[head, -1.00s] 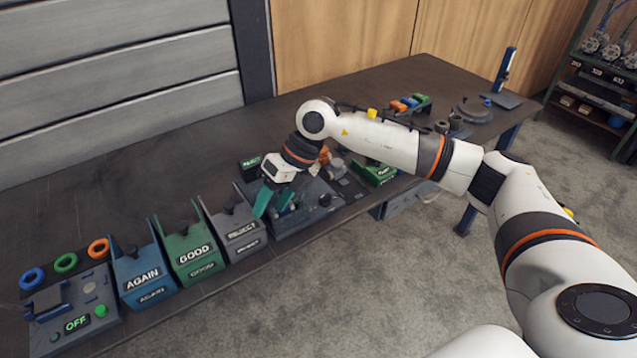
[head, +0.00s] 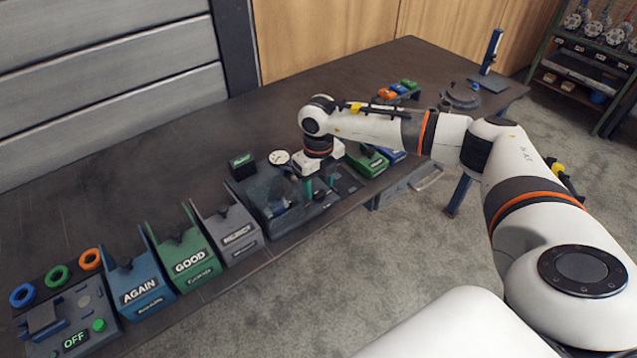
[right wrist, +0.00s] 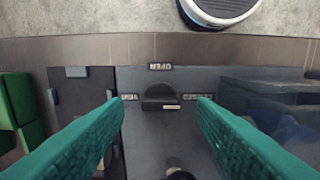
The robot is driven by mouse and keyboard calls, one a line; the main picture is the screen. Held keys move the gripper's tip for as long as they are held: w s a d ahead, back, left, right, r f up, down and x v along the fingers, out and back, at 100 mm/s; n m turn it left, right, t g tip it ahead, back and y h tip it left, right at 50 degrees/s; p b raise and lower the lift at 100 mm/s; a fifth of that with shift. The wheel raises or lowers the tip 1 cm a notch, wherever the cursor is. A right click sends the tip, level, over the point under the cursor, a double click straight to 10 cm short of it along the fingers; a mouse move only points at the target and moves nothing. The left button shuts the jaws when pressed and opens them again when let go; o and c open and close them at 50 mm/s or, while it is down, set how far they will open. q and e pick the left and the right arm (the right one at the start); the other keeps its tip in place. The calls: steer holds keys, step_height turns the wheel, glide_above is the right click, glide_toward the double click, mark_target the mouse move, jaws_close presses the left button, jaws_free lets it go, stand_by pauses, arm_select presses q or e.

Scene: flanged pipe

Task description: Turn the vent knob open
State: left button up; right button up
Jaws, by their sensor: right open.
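The vent knob (right wrist: 160,96) is a small dark knob on a dark grey panel (right wrist: 150,135) in the right wrist view. A label reading OPEN (right wrist: 160,66) is at its top, and smaller labels sit to its left and right, the right one seeming to read CLOSED (right wrist: 196,97). A pale mark shows on the knob's lower right. My right gripper (head: 318,183) is open and empty over the test station. Its teal fingers stand either side of the knob, apart from it in the wrist view. Whether they are at the knob's height is unclear. My left gripper is out of view.
A round gauge (head: 279,157) and a small green-lit display (head: 241,165) stand behind the station. Reject (head: 240,238), good (head: 190,265) and again (head: 140,290) bins stand to its left. Green and blue bins (head: 372,163) are close on its right. The table's back is clear.

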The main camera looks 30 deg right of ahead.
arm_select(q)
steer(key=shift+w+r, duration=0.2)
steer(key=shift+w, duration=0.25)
arm_select(e)
steer(key=shift+s+f, duration=0.1)
steer(key=shift+f, duration=0.6)
steer(key=c, duration=1)
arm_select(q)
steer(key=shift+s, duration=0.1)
